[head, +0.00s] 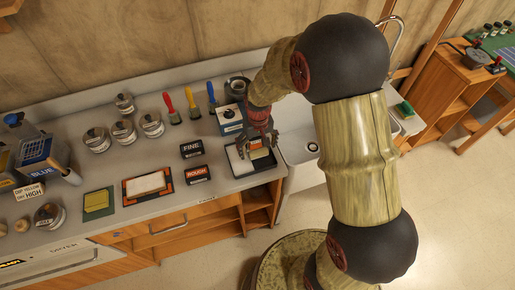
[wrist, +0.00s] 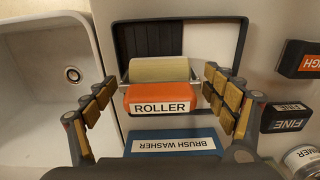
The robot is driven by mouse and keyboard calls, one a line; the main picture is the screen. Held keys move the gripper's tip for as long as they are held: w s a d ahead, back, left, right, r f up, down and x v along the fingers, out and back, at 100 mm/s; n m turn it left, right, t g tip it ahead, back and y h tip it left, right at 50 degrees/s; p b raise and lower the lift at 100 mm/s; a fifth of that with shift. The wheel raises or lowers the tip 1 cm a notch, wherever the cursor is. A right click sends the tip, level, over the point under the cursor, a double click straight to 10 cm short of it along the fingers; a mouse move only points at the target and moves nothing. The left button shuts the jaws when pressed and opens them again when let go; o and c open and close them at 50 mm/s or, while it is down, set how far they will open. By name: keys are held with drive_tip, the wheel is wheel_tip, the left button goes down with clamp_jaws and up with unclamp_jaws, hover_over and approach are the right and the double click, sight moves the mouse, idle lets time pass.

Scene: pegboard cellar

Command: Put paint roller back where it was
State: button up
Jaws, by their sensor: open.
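The paint roller (wrist: 160,98) has a cream sleeve and an orange body labelled "ROLLER". In the head view the roller (head: 260,154) shows at the tray (head: 235,172) beside the sink, partly covered by my gripper (head: 259,143). My gripper (wrist: 160,88) is open, with one finger on each side of the roller. I cannot tell whether either finger touches it.
The blue brush washer (wrist: 172,143) stands close to the roller, with the white sink (wrist: 45,75) on the left in the wrist view. FINE (head: 192,148) and ROUGH (head: 197,174) blocks lie left of the tray in the head view.

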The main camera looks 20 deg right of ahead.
drive_tip(key=r+p, duration=0.2)
drive_tip(key=r, duration=0.9)
drive_tip(key=shift+s+r, duration=0.1)
drive_tip(key=shift+s, duration=0.1)
drive_tip(key=s+r+t, duration=0.2)
drive_tip(key=s+r, duration=0.5)
drive_tip(key=r, duration=0.5)
drive_tip(key=s+r+t, duration=0.1)
drive_tip(key=s+r, duration=0.3)
drive_tip(key=s, duration=0.3)
drive_tip(key=s+r+t, duration=0.2)
drive_tip(key=s+r, duration=0.2)
drive_tip(key=s, duration=0.3)
drive_tip(key=shift+s, duration=0.15)
wheel_tip(320, 180, down, 4)
drive_tip(key=b, duration=0.4)
drive_tip(key=shift+f, duration=0.15)
drive_tip(key=shift+r, duration=0.2)
drive_tip(key=shift+c, duration=0.6)
